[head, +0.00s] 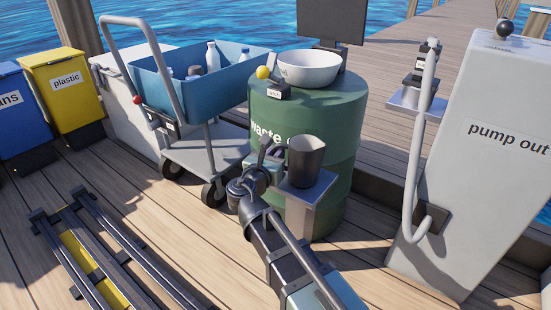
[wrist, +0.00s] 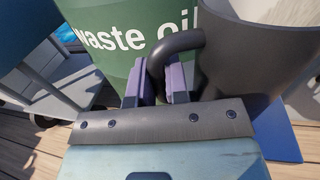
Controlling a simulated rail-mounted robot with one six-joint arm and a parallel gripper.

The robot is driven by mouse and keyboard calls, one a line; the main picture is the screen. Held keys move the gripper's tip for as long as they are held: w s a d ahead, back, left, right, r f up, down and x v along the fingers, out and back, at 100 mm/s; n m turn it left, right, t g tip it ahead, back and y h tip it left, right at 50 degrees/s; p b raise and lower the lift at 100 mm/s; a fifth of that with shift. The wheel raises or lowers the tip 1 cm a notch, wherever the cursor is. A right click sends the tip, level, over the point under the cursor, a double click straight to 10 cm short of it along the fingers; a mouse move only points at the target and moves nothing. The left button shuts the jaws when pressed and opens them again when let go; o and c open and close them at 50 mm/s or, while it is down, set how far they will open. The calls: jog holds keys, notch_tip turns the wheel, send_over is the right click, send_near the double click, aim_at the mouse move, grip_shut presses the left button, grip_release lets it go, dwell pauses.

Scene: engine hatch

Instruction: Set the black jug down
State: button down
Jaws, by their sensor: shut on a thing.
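The black jug (head: 306,160) is upright at a small grey shelf (head: 312,192) on the front of the green waste oil drum (head: 335,130). I cannot tell whether its base touches the shelf. My gripper (head: 272,158) is at the jug's left side. In the wrist view my gripper (wrist: 165,85) has its two fingers closed around the jug's curved handle (wrist: 178,42). The jug's body (wrist: 255,50) fills the right of that view, and its base is partly out of view.
A cart with a blue bin (head: 185,85) stands left. The pump out cabinet (head: 490,150) with a pale hose (head: 419,150) stands right.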

jog(key=c, duration=1.1)
grip_release()
jog(key=shift+f, duration=0.1)
jog(key=shift+s+r, duration=0.1)
jog(key=shift+r, duration=0.15)
jog(key=v, duration=1.1)
jog(key=shift+s+a+f, duration=0.15)
jog(key=shift+s, duration=0.2)
